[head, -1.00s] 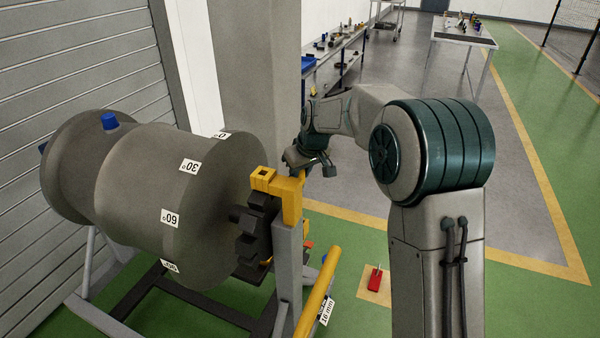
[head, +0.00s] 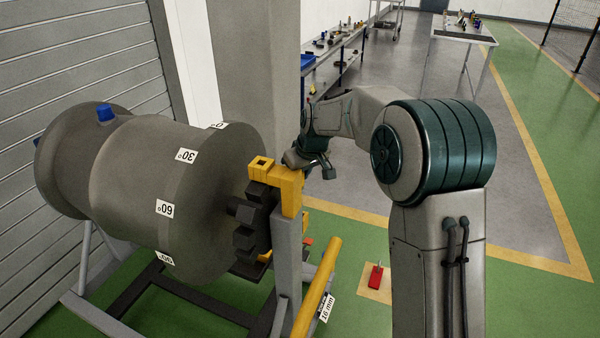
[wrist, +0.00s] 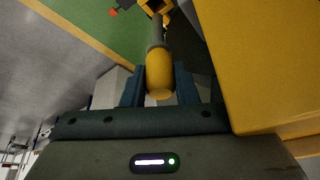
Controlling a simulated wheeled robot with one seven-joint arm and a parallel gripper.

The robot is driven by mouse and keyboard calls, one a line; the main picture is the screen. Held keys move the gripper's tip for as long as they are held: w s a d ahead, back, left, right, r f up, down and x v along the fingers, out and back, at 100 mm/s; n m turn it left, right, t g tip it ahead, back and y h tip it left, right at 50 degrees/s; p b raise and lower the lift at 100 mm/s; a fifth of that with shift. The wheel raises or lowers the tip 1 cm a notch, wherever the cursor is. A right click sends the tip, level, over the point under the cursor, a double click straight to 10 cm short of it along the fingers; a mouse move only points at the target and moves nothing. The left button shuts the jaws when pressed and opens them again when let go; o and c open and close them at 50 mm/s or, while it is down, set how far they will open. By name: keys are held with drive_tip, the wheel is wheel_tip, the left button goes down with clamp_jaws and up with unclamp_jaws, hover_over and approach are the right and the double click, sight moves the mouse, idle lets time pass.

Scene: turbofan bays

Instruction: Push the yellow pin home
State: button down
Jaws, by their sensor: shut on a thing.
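The yellow pin (wrist: 159,80) shows in the wrist view as a rounded yellow end on a grey shaft. My gripper (wrist: 160,88) has its two dark blue fingers on either side of the yellow end and is shut on it. The shaft runs away from the camera toward yellow and dark parts at the top; its far end cannot be made out. In the head view my gripper (head: 309,166) is just right of the yellow bracket (head: 290,184) on the grey post. The pin is hard to make out there.
A large grey drum (head: 150,200) with angle labels and a dark toothed part (head: 251,230) stand left of the bracket. A yellow bar (head: 318,288) slants in front. A red object (head: 376,276) lies on the floor. A big yellow face (wrist: 260,60) is close beside my gripper in the wrist view.

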sight(300, 197)
drive_tip(key=shift+f+b, duration=0.5)
drive_tip(key=shift+f, duration=0.5)
drive_tip(key=shift+f+b, duration=0.15)
drive_tip(key=shift+b, duration=0.15)
idle(1.1)
drive_tip(key=shift+f, duration=0.35)
drive_tip(key=shift+f+b, duration=2.2)
drive_tip(key=shift+f, duration=0.4)
drive_tip(key=c, duration=1.1)
unclamp_jaws()
drive_tip(key=shift+d, duration=0.1)
drive_tip(key=shift+o, duration=0.2)
